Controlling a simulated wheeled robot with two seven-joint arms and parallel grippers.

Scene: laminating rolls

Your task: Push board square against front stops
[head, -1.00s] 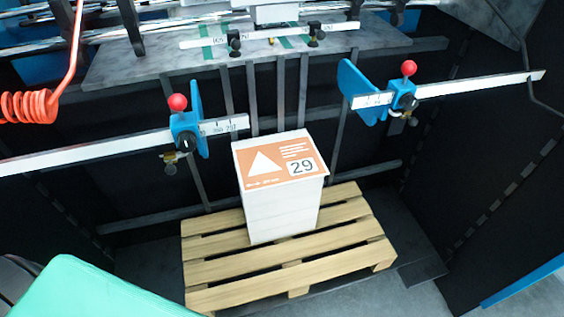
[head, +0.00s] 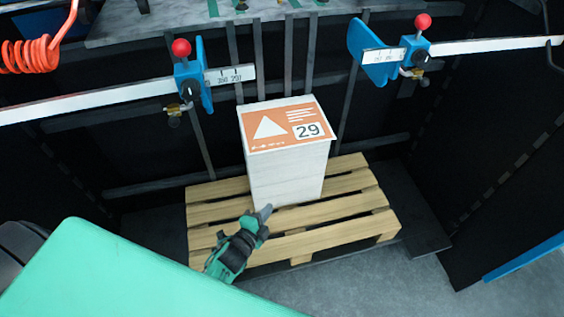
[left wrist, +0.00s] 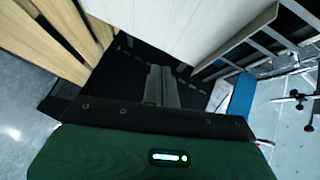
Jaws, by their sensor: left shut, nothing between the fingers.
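The board stack (head: 286,170) is a tall white block with an orange printed top sheet marked 29. It stands upright on the wooden pallet (head: 215,240). Upright dark bars (head: 293,60) stand behind it, and I cannot tell whether it touches them. My left gripper (head: 266,212) is shut and empty, at the stack's lower front left edge in the head view; contact is unclear. In the left wrist view the stack's pale side (left wrist: 185,30) fills the top, beyond the shut fingers (left wrist: 162,85). My right gripper is not in view.
Two blue side guides with red knobs flank the stack, one at left (head: 190,75) and one at right (head: 390,52), on white scale bars. A green surface (head: 120,275) covers the lower left. An orange coiled hose (head: 30,55) hangs at upper left. Grey floor (head: 400,290) is clear at lower right.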

